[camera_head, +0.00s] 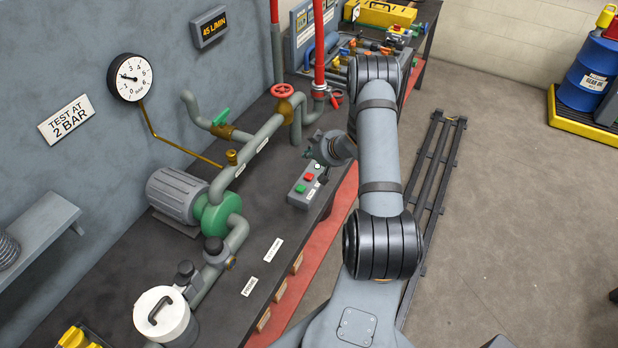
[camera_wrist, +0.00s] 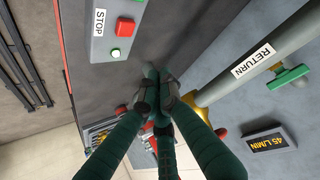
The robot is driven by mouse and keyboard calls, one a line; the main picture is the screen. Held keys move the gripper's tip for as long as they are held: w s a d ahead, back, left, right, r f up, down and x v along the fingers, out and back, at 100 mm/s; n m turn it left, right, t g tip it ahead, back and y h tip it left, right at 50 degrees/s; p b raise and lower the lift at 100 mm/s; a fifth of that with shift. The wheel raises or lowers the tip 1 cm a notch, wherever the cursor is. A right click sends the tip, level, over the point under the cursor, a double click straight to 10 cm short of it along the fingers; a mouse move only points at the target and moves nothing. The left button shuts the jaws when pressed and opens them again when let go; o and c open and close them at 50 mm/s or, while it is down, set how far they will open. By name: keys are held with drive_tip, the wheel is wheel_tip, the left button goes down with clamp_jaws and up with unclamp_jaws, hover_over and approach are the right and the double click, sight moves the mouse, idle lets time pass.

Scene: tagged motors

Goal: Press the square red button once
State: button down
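A grey control box (camera_head: 299,198) sits at the front edge of the bench. It carries a square red button (camera_head: 309,177) and a square green button (camera_head: 301,188). My gripper (camera_head: 310,149) is above the bench, just beyond the box and apart from the red button. In the wrist view its fingertips (camera_wrist: 158,96) are together, with nothing seen between them.
A pipe labelled RETURN (camera_wrist: 245,66) with a green valve handle (camera_wrist: 290,75) runs beside the gripper. A red handwheel (camera_head: 282,91) and upright red pipes (camera_head: 319,45) stand behind. The bench top around the control box is mostly clear.

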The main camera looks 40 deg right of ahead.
sight(309, 177)
drive_tip(key=shift+f+b, duration=2.5)
drive_tip(key=shift+f, duration=1)
drive_tip(key=shift+f, duration=0.1)
drive_tip(key=shift+f+b, duration=0.35)
drive_tip(key=shift+b, duration=0.15)
drive_tip(key=shift+f+b, duration=0.45)
drive_tip(key=shift+r, duration=0.15)
drive_tip(key=shift+r+p, duration=0.65)
drive_tip(key=shift+r, duration=0.1)
drive_tip(key=shift+r+p, duration=1.9)
drive_tip(key=shift+r, duration=0.65)
